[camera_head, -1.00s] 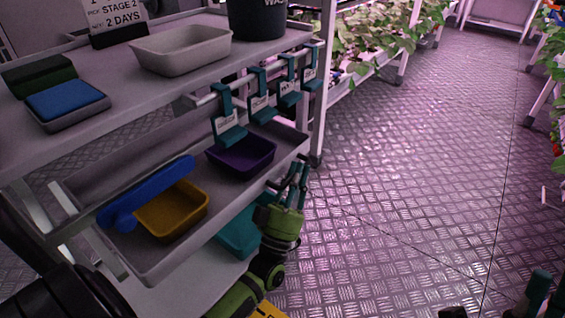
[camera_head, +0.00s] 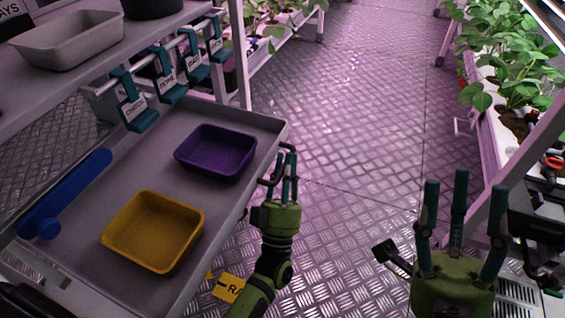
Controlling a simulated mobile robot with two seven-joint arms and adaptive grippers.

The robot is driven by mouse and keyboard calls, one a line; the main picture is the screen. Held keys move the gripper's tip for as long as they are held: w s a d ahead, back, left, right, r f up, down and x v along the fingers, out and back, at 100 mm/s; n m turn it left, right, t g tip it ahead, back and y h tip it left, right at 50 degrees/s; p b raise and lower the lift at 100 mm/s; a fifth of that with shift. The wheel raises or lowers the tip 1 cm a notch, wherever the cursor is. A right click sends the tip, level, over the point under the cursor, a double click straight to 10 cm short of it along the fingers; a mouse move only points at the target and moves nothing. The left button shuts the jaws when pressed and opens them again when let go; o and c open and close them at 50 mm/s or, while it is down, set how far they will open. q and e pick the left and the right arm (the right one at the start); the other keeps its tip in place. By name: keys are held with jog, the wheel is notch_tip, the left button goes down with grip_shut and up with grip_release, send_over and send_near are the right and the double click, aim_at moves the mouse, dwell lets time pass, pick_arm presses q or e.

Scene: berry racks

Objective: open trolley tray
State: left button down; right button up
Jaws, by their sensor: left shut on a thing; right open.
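The grey trolley tray (camera_head: 147,168) stands pulled out from under the trolley's top shelf, reaching toward the aisle. A purple bin (camera_head: 216,151), a yellow bin (camera_head: 153,231) and a long blue object (camera_head: 65,194) lie in it. My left gripper (camera_head: 284,166) is at the tray's aisle-side edge near its far corner, shut on the tray's edge or handle; the exact contact is partly hidden by the fingers. My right gripper (camera_head: 458,205) is open and empty at the lower right, fingers pointing up, well apart from the tray.
Several teal tagged clips (camera_head: 133,100) hang from a rail above the tray's back side. A pale bin (camera_head: 68,40) stands on the top shelf. Plant racks (camera_head: 505,120) line the right side, close to my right gripper. The metal floor (camera_head: 350,110) between is clear.

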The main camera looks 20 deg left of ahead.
pick_arm(q)
jog(key=shift+a, duration=0.1)
jog(key=c, duration=1.4)
grip_release()
jog(key=shift+f, duration=0.1)
jog(key=v, duration=1.2)
jog(key=shift+s, duration=0.1)
